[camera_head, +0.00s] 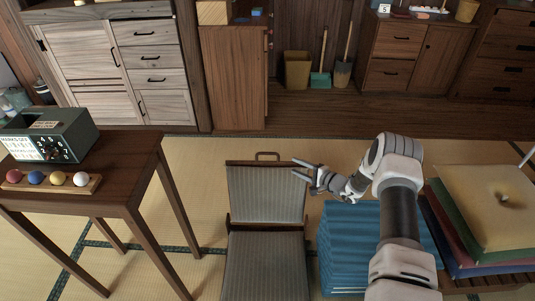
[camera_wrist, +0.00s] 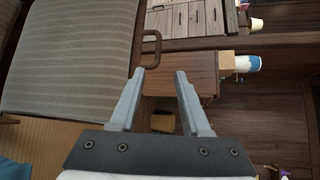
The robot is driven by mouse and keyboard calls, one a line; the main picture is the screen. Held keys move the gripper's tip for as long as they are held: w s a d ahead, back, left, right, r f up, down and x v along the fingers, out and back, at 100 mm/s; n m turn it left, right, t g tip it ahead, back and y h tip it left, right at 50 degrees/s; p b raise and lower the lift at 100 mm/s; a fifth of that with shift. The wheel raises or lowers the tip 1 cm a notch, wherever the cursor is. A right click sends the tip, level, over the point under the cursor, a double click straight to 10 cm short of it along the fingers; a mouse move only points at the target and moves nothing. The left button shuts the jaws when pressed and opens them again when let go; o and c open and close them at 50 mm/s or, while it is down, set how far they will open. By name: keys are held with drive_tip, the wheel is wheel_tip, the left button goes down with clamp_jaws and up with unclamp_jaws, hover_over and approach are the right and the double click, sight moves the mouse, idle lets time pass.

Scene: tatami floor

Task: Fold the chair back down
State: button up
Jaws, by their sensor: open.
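The legless floor chair has a grey striped seat (camera_head: 265,265) lying on the tatami and a matching chair back (camera_head: 266,194) standing raised behind it. A brown handle loop (camera_head: 267,156) sits on the top edge of the back. My gripper (camera_head: 300,172) is open and empty, just right of the back's upper right edge. In the wrist view the chair back (camera_wrist: 72,60) fills the upper left, and the handle (camera_wrist: 152,48) shows just beyond and left of the open fingertips (camera_wrist: 163,72). The gap between my fingers holds nothing.
A pile of coloured cushions (camera_head: 490,205) is at far right. A wooden table (camera_head: 120,185) with a box and balls stands at left. Tatami behind the chair is clear.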

sight(268, 154)
drive_tip(key=b+x, duration=0.2)
drive_tip(key=x, duration=0.3)
drive_tip(key=b+x, duration=0.2)
drive_tip(key=x, duration=0.3)
drive_tip(key=b+x, duration=0.2)
drive_tip(key=x, duration=0.3)
drive_tip(key=shift+w+f, duration=0.3)
drive_tip(key=shift+f, duration=0.2)
drive_tip(key=shift+w+a+b, duration=0.6)
drive_tip(key=shift+a, duration=0.1)
clamp_jaws()
